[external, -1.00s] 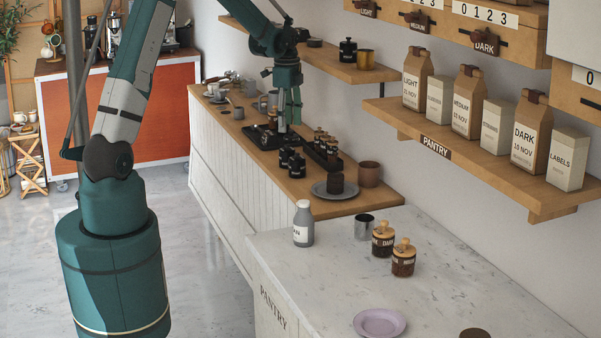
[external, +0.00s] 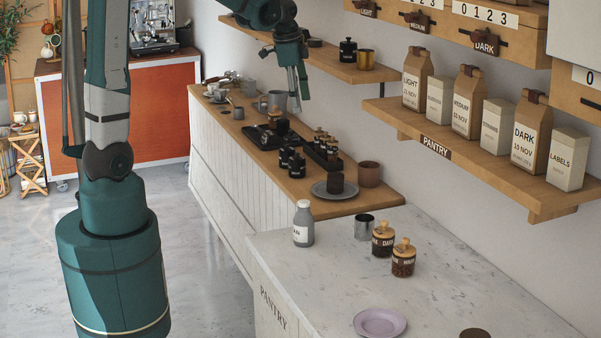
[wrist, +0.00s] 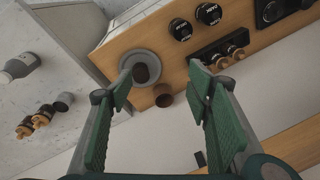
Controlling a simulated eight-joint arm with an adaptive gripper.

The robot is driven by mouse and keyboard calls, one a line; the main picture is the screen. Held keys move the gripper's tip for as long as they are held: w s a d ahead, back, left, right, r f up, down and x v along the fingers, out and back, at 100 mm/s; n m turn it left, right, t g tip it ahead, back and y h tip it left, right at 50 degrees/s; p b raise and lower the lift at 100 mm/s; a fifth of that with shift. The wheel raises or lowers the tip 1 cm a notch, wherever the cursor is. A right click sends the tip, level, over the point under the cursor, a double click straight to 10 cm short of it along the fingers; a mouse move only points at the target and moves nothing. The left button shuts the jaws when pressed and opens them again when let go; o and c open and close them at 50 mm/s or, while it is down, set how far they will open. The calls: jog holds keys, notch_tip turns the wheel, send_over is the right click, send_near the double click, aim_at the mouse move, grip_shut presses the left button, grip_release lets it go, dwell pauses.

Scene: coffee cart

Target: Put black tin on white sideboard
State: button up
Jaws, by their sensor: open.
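Two black tins with white labels, one of them here (external: 297,166), stand close together on the wooden top of a white panelled sideboard (external: 222,160). They also show in the wrist view, as one tin (wrist: 180,29) beside another (wrist: 208,13). A further black tin (external: 347,50) with a knobbed lid stands on the wall shelf. Which tin is meant is unclear. My gripper (external: 299,97) is open and empty, pointing down above the sideboard. In the wrist view its fingers (wrist: 160,72) are spread apart, with a plate and brown cup beyond the left fingertip.
A grey plate (external: 322,190) with a dark cup and a brown cup (external: 369,174) occupy the sideboard's near end. A black rack (external: 318,155) of small jars stands behind the tins. The marble counter (external: 440,260) has bare room. Wall shelves (external: 380,74) overhang on the right.

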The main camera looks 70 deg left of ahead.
jog(key=s+d+r+n+t, duration=0.1)
jog(key=s+d+r+n, duration=0.15)
jog(key=s+d, duration=0.4)
jog(key=s+d+r+n+t, duration=0.1)
jog(key=s+d+r+t, duration=0.2)
jog(key=d, duration=0.7)
jog(key=s+d+f+n+t+h, duration=0.1)
jog(key=s+d+n, duration=0.1)
jog(key=s+d, duration=0.8)
jog(key=shift+s+d+f, duration=0.15)
jog(key=shift+s+f, duration=0.2)
jog(key=shift+s, duration=0.9)
